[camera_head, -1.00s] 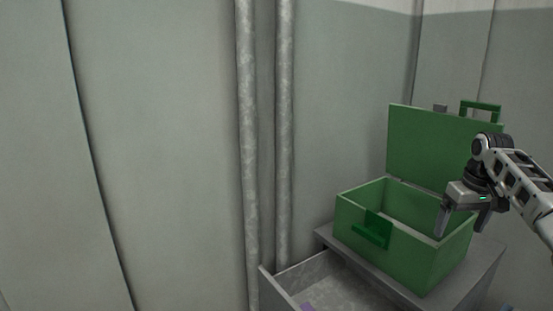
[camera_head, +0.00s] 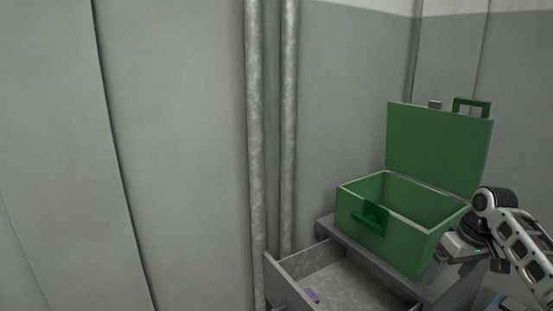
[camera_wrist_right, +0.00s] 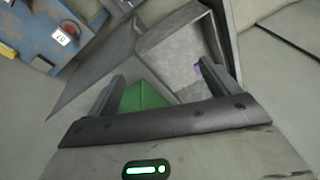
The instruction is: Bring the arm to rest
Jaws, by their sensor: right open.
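My right gripper (camera_head: 448,254) is at the right side of the green box, low by its front right corner. Its fingers are mostly hidden in the head view. In the right wrist view the two fingers (camera_wrist_right: 160,82) stand wide apart, with nothing held between them. The green box (camera_head: 385,238) stands on a grey cabinet with its lid (camera_head: 437,145) raised. A green patch of the box (camera_wrist_right: 145,96) shows beyond the fingers in the right wrist view. My left gripper is in neither view.
The grey cabinet's drawer (camera_head: 290,298) is pulled open, with a small purple item (camera_head: 312,295) inside. Two vertical pipes (camera_head: 255,130) run along the wall left of the cabinet. A blue object with a white label (camera_wrist_right: 62,37) shows in the right wrist view.

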